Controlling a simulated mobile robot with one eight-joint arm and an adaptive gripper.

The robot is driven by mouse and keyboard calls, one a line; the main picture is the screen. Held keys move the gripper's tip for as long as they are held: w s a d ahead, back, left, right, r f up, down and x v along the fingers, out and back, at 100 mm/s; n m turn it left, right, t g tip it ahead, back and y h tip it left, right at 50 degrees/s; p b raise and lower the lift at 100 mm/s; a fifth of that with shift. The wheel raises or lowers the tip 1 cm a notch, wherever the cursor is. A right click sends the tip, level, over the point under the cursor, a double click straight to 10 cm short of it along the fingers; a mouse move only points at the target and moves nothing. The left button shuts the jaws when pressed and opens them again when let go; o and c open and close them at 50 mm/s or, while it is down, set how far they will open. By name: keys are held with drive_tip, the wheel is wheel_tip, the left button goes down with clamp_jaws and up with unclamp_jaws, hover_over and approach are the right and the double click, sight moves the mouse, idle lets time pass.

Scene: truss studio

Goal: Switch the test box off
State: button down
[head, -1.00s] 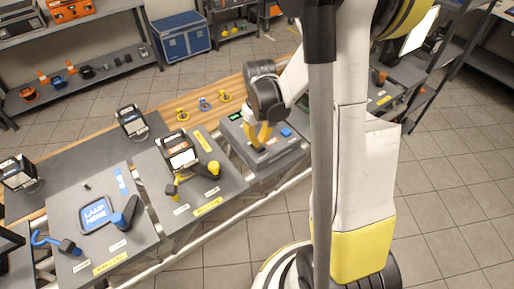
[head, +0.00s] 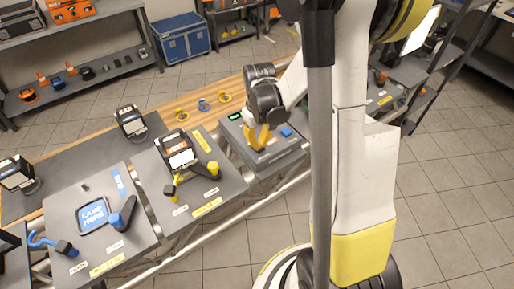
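The test box (head: 283,153) is a low grey box at the right end of the row of panels on the bench. It has a small green display (head: 236,117) at its back left corner and a blue part (head: 286,132) on its top right. My gripper (head: 257,142), with yellow fingers, points down at the top of the box, left of the blue part. The fingers hide part of the box top. I cannot tell whether the fingertips touch it, nor how far apart they are. The switch cannot be made out clearly.
Left of the box is a grey panel with a black-framed screen (head: 179,152) and a yellow knob (head: 213,168). Further left is a panel with a blue "LAMP HERE" pad (head: 93,214). Several small yellow and blue rings stand behind on the wooden strip (head: 168,116).

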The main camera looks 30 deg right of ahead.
drive_tip(key=shift+f+b, duration=0.55)
drive_tip(key=shift+f, duration=0.05)
idle(0.3)
drive_tip(key=shift+r+p, duration=2.45)
drive_tip(key=shift+r, duration=1.1)
drive_tip(key=shift+a+r+b, duration=0.1)
drive_tip(key=shift+a+b, duration=0.1)
drive_tip(key=shift+b, duration=0.1)
drive_tip(key=s+a+r+t+b, duration=0.2)
drive_tip(key=s+a+t+b, duration=0.1)
drive_tip(key=s+a+b, duration=0.2)
drive_tip(key=s+a+r+t+b, duration=0.2)
drive_tip(key=s+a+t+b, duration=0.2)
drive_tip(key=s+a+b, duration=0.2)
drive_tip(key=shift+a+r, duration=0.25)
drive_tip(key=shift+a, duration=0.8)
drive_tip(key=shift+w, duration=0.1)
